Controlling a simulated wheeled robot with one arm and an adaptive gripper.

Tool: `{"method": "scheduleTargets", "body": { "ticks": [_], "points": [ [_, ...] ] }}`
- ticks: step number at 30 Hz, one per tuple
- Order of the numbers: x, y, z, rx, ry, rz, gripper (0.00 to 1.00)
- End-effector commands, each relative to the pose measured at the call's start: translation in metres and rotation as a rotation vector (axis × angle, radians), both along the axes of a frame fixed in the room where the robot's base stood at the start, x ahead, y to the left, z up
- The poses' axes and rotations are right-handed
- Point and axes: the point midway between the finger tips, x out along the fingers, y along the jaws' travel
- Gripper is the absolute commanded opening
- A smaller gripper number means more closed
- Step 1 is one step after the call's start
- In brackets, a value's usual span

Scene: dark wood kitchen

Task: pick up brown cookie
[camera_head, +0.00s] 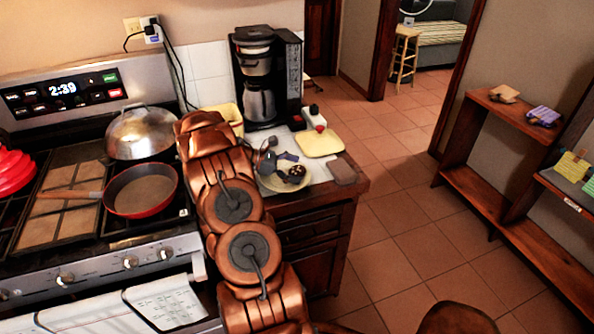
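A small dark brown round thing with lighter spots (298,171), which looks like the brown cookie, is at the right side of a pale yellow plate (271,184) on the counter. My copper-coloured arm reaches up from the bottom of the view to this plate. My dark grey gripper (285,168) is low over the plate, with its fingers right beside the cookie. The fingers are small and overlap the cookie and plate in this view, so I cannot tell whether they touch or grip it.
A coffee maker (267,80) stands behind the plate. A yellow square board (319,143), a small white-and-red item (315,118) and a flat brown piece (343,170) are to the right. The stove with a red pan (141,192) is left. Open floor lies right.

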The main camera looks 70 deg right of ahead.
Motion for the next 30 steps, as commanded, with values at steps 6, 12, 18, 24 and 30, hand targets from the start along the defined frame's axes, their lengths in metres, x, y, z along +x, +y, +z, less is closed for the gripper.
{"method": "scheduleTargets", "body": {
  "ticks": [6,12,18,24,30],
  "points": [
    [0.0001,0.0004,-0.0014,0.002,-0.001,0.0,0.78],
    [-0.0003,0.0005,-0.0018,0.002,-0.001,-0.001,0.57],
    [-0.0002,0.0005,-0.0018,0.002,-0.001,-0.001,0.41],
    [0.0,0.0006,-0.0017,0.003,-0.002,-0.001,0.4],
    [0.0007,0.0002,0.0055,0.0,-0.004,0.0,0.4]
  ]
}}
